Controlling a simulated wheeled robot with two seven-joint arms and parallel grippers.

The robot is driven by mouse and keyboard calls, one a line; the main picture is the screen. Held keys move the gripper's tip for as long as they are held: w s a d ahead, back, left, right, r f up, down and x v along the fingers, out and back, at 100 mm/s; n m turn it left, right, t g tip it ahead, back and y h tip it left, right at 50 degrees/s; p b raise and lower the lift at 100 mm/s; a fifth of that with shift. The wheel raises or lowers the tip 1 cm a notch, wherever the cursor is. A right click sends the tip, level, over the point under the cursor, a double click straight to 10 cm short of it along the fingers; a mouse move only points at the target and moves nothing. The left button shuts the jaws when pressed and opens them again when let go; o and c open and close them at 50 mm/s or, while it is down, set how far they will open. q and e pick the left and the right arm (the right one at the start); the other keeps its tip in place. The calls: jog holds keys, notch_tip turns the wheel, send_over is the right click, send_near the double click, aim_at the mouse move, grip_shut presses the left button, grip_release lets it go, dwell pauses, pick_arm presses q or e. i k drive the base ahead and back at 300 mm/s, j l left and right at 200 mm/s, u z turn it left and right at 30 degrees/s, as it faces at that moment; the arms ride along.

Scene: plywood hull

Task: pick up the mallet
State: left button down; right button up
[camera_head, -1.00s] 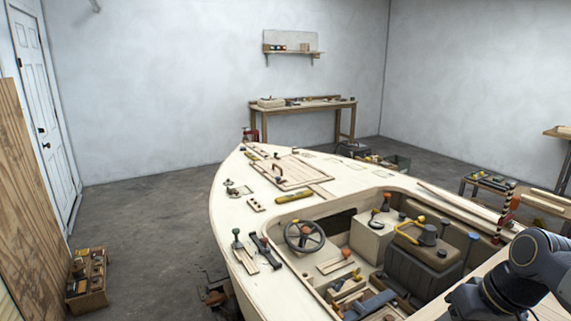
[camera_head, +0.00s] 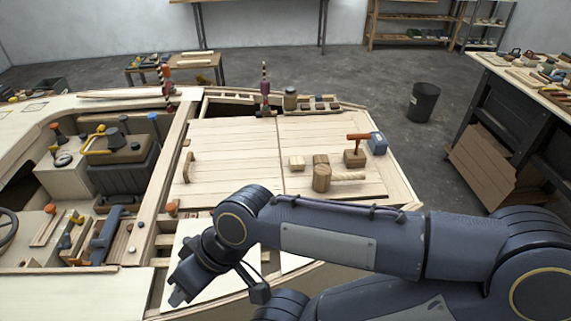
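The wooden mallet (camera_head: 321,174) lies on the planked deck at the right end of the boat. Its thick round head is on the left and its pale handle (camera_head: 350,176) points right. My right arm reaches in from the right, in front of the mallet. My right gripper (camera_head: 181,292) is low and left of the mallet, apart from it, over the near edge of the hull. It points down and left, and its finger opening is not clear. My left gripper is out of view.
Close behind the mallet stand a wooden block with an orange-handled tool (camera_head: 356,150) and a blue box (camera_head: 377,143). A small pale block (camera_head: 297,163) lies left of it. A workbench (camera_head: 520,85) and a black bin (camera_head: 423,102) are at right.

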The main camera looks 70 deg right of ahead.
aim_at(322, 177)
jog(key=z, duration=2.7)
jog(key=u, duration=1.2)
jog(key=k+l+u, duration=0.2)
jog(key=l, duration=0.2)
jog(key=l+u, duration=0.15)
jog(key=l, duration=0.3)
jog(key=k+l+u, duration=0.2)
jog(key=l, duration=0.2)
jog(key=k+l+u, duration=0.2)
jog(key=l, duration=0.15)
jog(key=k+l+u, duration=0.15)
jog(key=l+u, duration=0.2)
jog(key=l, duration=0.25)
jog(key=l+u, duration=0.2)
jog(key=l, duration=0.25)
jog(key=k+l+u, duration=0.2)
jog(key=l, duration=0.25)
jog(key=l+u, duration=0.2)
jog(key=l, duration=0.25)
jog(key=k, duration=0.05)
